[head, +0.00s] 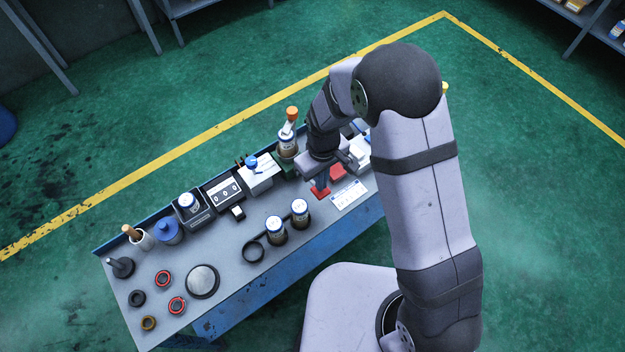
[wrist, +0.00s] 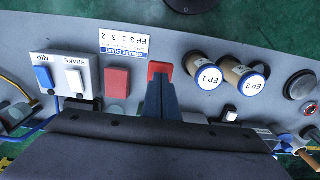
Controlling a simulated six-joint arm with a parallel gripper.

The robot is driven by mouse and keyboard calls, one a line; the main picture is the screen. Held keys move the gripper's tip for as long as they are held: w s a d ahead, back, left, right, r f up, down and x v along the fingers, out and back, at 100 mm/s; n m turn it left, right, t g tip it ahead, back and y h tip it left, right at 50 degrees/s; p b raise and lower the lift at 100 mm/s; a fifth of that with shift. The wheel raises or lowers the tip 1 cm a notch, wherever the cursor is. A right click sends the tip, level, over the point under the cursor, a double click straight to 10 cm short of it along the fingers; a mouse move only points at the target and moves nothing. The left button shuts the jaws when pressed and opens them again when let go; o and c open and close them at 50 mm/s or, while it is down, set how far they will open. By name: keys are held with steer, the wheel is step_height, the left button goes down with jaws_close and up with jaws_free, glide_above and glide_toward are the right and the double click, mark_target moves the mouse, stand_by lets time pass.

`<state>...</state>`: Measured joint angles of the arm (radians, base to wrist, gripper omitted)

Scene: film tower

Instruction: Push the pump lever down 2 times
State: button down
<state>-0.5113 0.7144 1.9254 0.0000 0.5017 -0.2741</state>
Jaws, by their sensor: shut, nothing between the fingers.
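A red paddle (head: 319,193), which looks like the pump lever's end, is low over the bench just below my gripper (head: 321,186) in the head view. My gripper is shut and empty, pointing down at it. In the wrist view the red paddle (wrist: 160,69) shows just past my closed fingertips (wrist: 159,83), which cover part of it. I cannot tell whether the fingers touch it. A red block (wrist: 117,82) stands beside it, and that block also shows in the head view (head: 338,172). The rest of the lever is hidden behind my gripper.
A grease chart card (wrist: 125,42) lies near the paddle. Two labelled jars, EP1 (wrist: 207,77) and EP2 (wrist: 250,84), stand close by. Rings and a round plate (head: 202,281) lie at the bench's left.

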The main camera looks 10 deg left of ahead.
steer(key=shift+f, duration=0.15)
steer(key=shift+f+b, duration=1.65)
steer(key=shift+f, duration=0.55)
steer(key=shift+r+p, duration=2.05)
steer(key=shift+r, duration=0.35)
steer(key=shift+f, duration=0.2)
steer(key=shift+f+b, duration=1.6)
steer(key=shift+f, duration=0.45)
steer(key=shift+r+p, duration=1.85)
steer(key=shift+r, duration=0.4)
